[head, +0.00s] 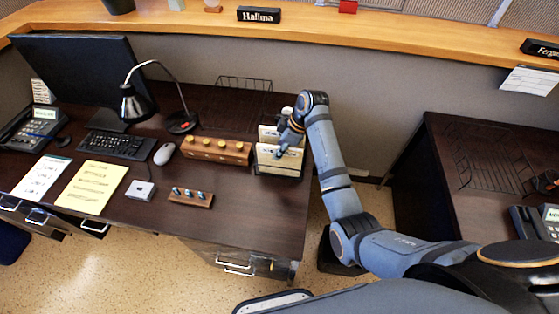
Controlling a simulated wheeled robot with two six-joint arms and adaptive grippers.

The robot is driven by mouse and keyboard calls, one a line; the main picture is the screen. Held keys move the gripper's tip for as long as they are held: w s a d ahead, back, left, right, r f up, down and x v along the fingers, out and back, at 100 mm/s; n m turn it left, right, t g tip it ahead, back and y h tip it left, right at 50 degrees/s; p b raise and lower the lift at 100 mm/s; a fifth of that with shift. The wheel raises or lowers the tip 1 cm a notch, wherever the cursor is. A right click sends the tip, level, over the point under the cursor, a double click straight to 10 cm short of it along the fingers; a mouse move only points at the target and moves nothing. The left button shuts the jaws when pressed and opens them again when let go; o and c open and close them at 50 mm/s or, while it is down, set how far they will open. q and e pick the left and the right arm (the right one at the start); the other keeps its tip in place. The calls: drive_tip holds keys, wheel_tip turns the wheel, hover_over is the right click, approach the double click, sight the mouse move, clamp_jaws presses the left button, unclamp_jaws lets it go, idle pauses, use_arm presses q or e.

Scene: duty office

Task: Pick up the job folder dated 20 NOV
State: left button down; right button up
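Several cream job folders (279,160) stand upright in a dark holder (277,171) at the right end of the dark desk. Dark writing shows on their labels, but it is too small to read, so I cannot tell which is dated 20 NOV. My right gripper (281,147) reaches down at the folders from the upper right, and its fingers overlap their top edges in the head view. I cannot tell whether it touches or holds one. My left gripper is not in view.
A wooden block with yellow knobs (216,150) stands left of the holder, and a smaller wooden rack (190,198) is in front. A wire tray (242,92) lies behind. A lamp (137,103) and monitor (75,75) stand further left. The desk's front right area is clear.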

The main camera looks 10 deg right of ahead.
drive_tip(key=shift+f, duration=0.1)
drive_tip(key=shift+c, duration=0.5)
clamp_jaws()
